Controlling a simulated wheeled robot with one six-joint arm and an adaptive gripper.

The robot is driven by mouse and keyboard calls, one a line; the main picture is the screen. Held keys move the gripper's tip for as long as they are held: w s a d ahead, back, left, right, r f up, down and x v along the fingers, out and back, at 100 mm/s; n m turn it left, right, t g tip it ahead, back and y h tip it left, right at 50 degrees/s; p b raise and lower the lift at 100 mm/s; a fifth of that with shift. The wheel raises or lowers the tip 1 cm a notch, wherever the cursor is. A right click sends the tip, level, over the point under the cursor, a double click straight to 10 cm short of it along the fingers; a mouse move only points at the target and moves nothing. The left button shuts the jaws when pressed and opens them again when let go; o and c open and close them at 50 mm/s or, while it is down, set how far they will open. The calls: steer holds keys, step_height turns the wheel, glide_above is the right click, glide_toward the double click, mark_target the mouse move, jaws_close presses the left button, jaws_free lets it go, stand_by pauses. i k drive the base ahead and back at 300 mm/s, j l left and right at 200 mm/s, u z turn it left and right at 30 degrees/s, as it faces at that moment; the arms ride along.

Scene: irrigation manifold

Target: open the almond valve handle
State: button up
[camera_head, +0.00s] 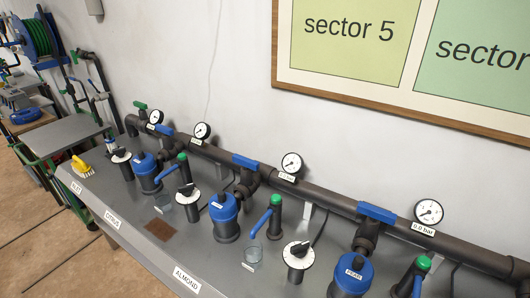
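A white ALMOND label (187,280) is on the front of the grey bench. A dark manifold pipe (325,195) runs along the wall behind the bench. A blue valve handle (244,161) sits at the middle of the pipe, lying roughly along it, above a blue-capped filter (225,218). Another blue handle (378,212) lies along the pipe at the right, and a third (165,130) is farther left. My gripper is not in view.
Round gauges, one (291,163) near the middle and one (428,211) at right reading 0.0 bar, stand on the pipe. Green-topped posts (275,200), black-knobbed white dials (298,252) and a glass beaker (252,254) crowd the bench. A brown patch (160,229) lies near the front.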

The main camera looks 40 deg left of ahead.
mark_target(247, 163)
steer(key=j+z, duration=0.1)
steer(key=j, duration=0.55)
steer(key=j+z, duration=0.15)
steer(key=j, duration=0.5)
steer(key=k+j+z, duration=0.1)
steer(key=j, duration=0.55)
steer(key=k+j+z, duration=0.1)
steer(key=j, duration=0.55)
